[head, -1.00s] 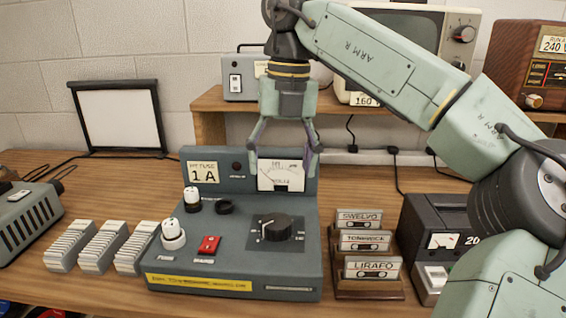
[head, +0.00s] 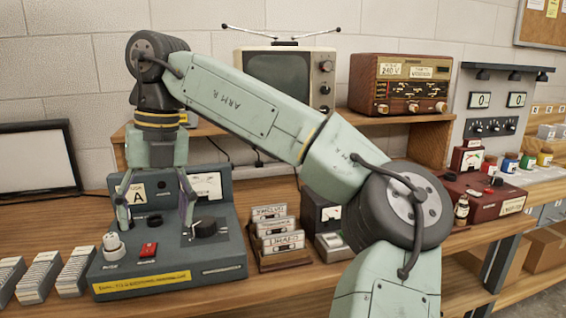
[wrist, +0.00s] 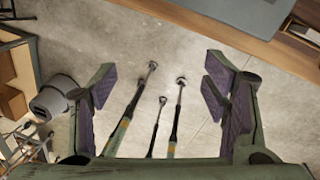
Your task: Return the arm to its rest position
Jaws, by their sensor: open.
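My gripper (head: 157,218) hangs down at the end of my bent arm, its two fingers spread and empty. In the head view it overlaps the grey-blue fuse device (head: 170,279). In the wrist view, my gripper (wrist: 160,88) has its purple pads wide apart with bare floor (wrist: 190,38) below and nothing between them held.
The bench edge (wrist: 225,20) shows at the top of the wrist view. A cassette rack (head: 277,258), a television (head: 290,72) and a wooden radio (head: 402,84) are around the bench.

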